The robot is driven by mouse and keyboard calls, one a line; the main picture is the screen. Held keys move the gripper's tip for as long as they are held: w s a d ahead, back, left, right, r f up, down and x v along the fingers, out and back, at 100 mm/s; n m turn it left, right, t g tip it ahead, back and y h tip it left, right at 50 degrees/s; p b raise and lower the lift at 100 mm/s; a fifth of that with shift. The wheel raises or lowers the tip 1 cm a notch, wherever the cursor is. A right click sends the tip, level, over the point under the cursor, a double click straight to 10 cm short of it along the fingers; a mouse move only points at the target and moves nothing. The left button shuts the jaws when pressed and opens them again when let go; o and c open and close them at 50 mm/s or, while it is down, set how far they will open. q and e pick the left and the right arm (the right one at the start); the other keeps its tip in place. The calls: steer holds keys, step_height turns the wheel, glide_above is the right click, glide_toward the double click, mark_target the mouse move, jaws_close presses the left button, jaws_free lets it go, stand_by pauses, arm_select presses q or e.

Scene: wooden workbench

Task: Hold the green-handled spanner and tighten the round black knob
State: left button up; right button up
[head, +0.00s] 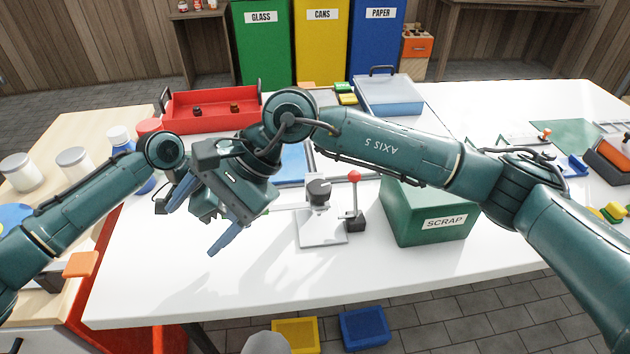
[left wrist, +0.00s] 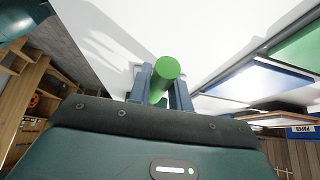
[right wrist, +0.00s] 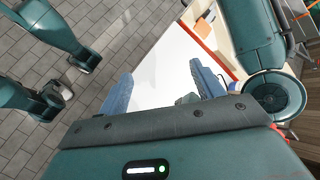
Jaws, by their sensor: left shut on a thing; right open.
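The green-handled spanner shows in the left wrist view as a round green handle end (left wrist: 167,69) between the fingers of my left gripper (left wrist: 162,92), which is shut on it. In the head view my left gripper is mostly hidden behind my right gripper. A thin shaft (head: 287,209) shows beyond it, pointing toward a grey fixture. The round black knob (head: 318,188) sits on top of this fixture, on a pale square plate (head: 322,235). My right gripper (head: 188,231) is open and empty, left of the fixture, with blue fingers spread; it also shows in the right wrist view (right wrist: 160,78).
A red-ball lever (head: 354,177) stands just right of the knob, and a green SCRAP bin (head: 424,222) beyond it. The bench's front left is clear. My right arm crosses above the bench.

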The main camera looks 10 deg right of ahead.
steer(key=w+d+n+t+h, duration=0.1)
steer(key=w+d+t+h, duration=0.15)
steer(key=d+h, duration=0.3)
steer(key=t+h, duration=0.4)
steer(key=h, duration=0.2)
glide_toward(319, 186)
step_height(319, 186, up, 3)
steer(key=shift+g, duration=0.25)
steer(key=x, duration=1.1)
steer(key=shift+s+a+f, duration=0.2)
steer(key=shift+s+f, duration=0.05)
steer(key=shift+f, duration=0.05)
steer(key=shift+c, duration=0.5)
steer(key=c, duration=0.9)
steer(key=shift+a+m+g+h, duration=0.1)
steer(key=shift+m+g+h, duration=0.3)
steer(key=shift+m, duration=1.3)
